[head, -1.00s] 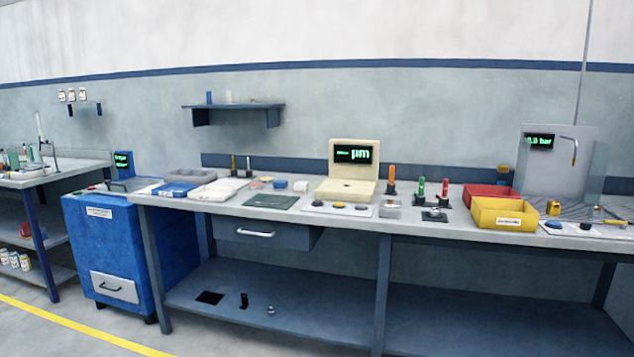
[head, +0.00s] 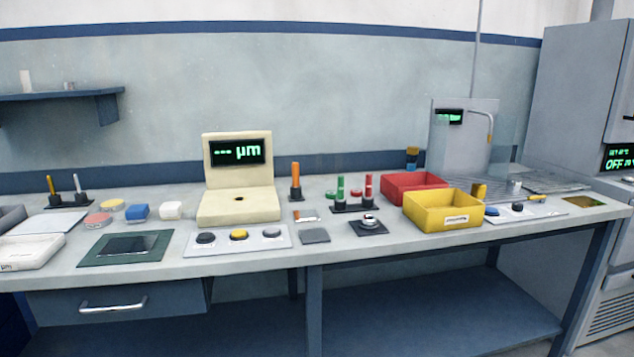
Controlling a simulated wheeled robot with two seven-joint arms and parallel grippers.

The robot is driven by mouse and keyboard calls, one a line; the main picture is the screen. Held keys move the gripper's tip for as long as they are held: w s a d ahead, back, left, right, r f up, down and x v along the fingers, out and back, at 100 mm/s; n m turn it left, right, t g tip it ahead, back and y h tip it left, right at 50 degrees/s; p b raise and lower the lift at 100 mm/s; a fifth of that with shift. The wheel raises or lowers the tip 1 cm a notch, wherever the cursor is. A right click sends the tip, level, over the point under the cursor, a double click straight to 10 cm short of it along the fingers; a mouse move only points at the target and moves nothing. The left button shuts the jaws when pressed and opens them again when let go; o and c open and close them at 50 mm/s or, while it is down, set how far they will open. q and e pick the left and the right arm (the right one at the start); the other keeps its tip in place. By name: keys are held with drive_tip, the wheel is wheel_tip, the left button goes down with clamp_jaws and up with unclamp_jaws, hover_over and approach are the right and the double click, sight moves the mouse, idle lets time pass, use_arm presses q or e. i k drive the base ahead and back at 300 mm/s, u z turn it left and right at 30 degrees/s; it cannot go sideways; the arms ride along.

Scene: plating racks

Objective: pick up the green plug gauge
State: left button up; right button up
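The green plug gauge (head: 340,187) stands upright in a dark holder on the bench, right of the cream µm display unit. A red plug gauge (head: 368,185) stands upright beside it, to its right. An orange-handled tool (head: 295,178) stands in its own dark base to the left of the green gauge. Neither of my grippers shows in the head view.
The workbench (head: 350,262) runs across the view. The µm unit (head: 238,205) stands left of the gauges, a red bin (head: 412,186) and yellow bin (head: 443,211) to the right. A button panel (head: 237,240), a grey block (head: 314,236) and a round dial on a dark plate (head: 369,226) lie in front.

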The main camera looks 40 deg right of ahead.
sight(339, 197)
drive_tip(key=z, duration=0.75)
drive_tip(key=i, duration=1.1)
drive_tip(key=z, duration=1.2)
